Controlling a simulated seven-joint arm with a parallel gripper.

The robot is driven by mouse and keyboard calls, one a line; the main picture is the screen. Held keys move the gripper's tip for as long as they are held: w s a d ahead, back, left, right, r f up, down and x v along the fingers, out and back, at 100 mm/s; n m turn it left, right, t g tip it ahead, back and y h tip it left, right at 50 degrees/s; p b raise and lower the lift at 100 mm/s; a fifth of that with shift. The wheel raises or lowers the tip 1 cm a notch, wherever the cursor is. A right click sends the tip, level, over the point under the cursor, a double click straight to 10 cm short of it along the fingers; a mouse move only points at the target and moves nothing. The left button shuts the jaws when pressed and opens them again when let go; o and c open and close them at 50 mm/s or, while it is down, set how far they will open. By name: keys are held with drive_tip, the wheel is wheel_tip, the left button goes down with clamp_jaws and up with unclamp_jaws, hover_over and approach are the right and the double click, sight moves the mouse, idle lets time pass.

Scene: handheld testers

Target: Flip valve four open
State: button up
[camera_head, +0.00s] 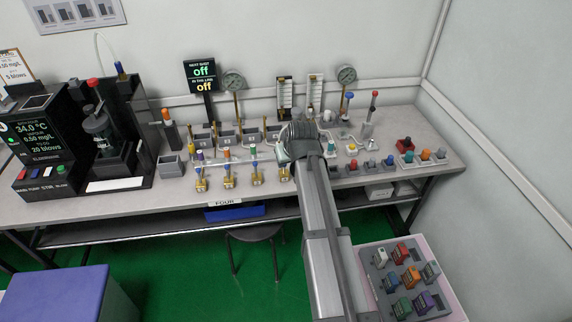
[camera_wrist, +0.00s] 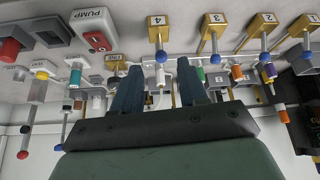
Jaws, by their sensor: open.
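Valve four (camera_wrist: 157,25), a brass block labelled 4 with a blue-tipped lever (camera_wrist: 160,56), shows upside down at the top middle of the wrist view. In the head view its brass base (camera_head: 284,174) is the rightmost of a row of brass valves, just left of my arm. My gripper (camera_wrist: 160,72) is open, its two dark blue fingers apart. In the wrist picture the blue lever tip appears between and just above the fingertips; I see no clear contact. In the head view my gripper (camera_head: 299,148) hides its fingers and much of the lever.
Other brass valves (camera_head: 228,181) stand close to the left, with valve 3 (camera_wrist: 213,22) nearest. A red PUMP switch (camera_wrist: 97,40) and small knobs (camera_head: 372,163) lie on the other side. Gauges and flow tubes (camera_head: 315,90) stand behind.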

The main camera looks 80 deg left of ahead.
drive_tip(key=shift+v, duration=2.95)
drive_tip(key=shift+c, duration=0.2)
drive_tip(key=s+d+f+h, duration=0.1)
drive_tip(key=s+d+f, duration=0.15)
drive_tip(key=f, duration=0.45)
drive_tip(key=s+d+f+h, duration=0.1)
drive_tip(key=s+d+f, duration=0.15)
drive_tip(key=f, duration=0.45)
drive_tip(key=s+d+f+h, duration=0.1)
drive_tip(key=s+d+f, duration=0.15)
drive_tip(key=f, duration=0.35)
drive_tip(key=m+t+y, duration=0.4)
drive_tip(key=y, duration=1.1)
approach(284, 169)
drive_tip(key=a, duration=0.4)
drive_tip(key=w+a, duration=0.1)
drive_tip(key=a, duration=0.3)
drive_tip(key=w+a, duration=0.1)
drive_tip(key=a, duration=0.3)
drive_tip(key=shift+r, duration=0.15)
